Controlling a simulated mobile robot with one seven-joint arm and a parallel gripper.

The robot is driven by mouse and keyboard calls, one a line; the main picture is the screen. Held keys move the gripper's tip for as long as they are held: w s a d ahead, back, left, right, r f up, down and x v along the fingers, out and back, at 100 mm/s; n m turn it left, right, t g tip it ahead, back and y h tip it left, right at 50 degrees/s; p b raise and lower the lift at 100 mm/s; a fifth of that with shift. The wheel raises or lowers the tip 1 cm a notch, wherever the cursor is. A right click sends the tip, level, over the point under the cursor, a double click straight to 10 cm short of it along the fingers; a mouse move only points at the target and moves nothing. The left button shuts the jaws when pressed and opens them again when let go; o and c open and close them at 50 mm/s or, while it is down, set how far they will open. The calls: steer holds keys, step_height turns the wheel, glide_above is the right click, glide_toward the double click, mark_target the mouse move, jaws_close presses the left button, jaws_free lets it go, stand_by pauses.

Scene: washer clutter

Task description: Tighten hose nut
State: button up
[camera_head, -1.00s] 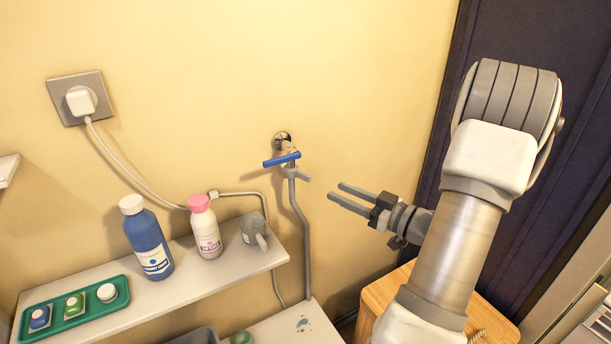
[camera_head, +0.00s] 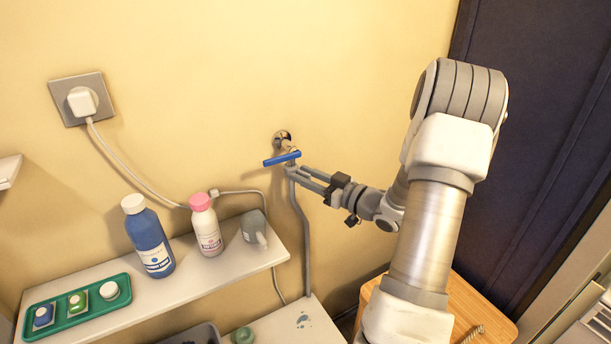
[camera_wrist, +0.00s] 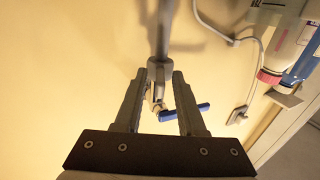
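A tap with a blue handle (camera_head: 282,159) sticks out of the wall, and its handle also shows in the wrist view (camera_wrist: 185,112). A grey hose (camera_head: 303,235) hangs below it, with a grey hose nut (camera_wrist: 160,72) at its top end. My gripper (camera_head: 297,173) reaches in from the right, just below the blue handle. In the wrist view its two fingers stand apart, one on each side of the nut, with small gaps that look open. In the head view the fingertips partly hide the nut.
A shelf (camera_head: 225,262) at left holds a blue bottle (camera_head: 150,240), a pink-capped bottle (camera_head: 206,228), a grey cup (camera_head: 254,228) and a green tray (camera_head: 100,310). A wall socket with a plug (camera_head: 82,100) is upper left. A wooden stool (camera_head: 490,310) stands below my arm.

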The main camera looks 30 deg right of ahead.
steer(key=shift+s, duration=0.1)
jaws_close()
steer(key=shift+r, duration=0.1)
steer(key=shift+w+d+r+n+g+y, duration=0.15)
steer(key=shift+n+g+y, duration=0.1)
steer(key=shift+n+y, duration=0.25)
steer(key=shift+w+d+f+n+g+y, duration=0.1)
steer(key=shift+n+g+y, duration=0.2)
steer(key=shift+y, duration=0.4)
jaws_free()
steer(key=shift+r, duration=0.1)
steer(key=shift+o, duration=0.7)
steer(key=shift+w, duration=0.15)
steer(key=shift+f, duration=0.25)
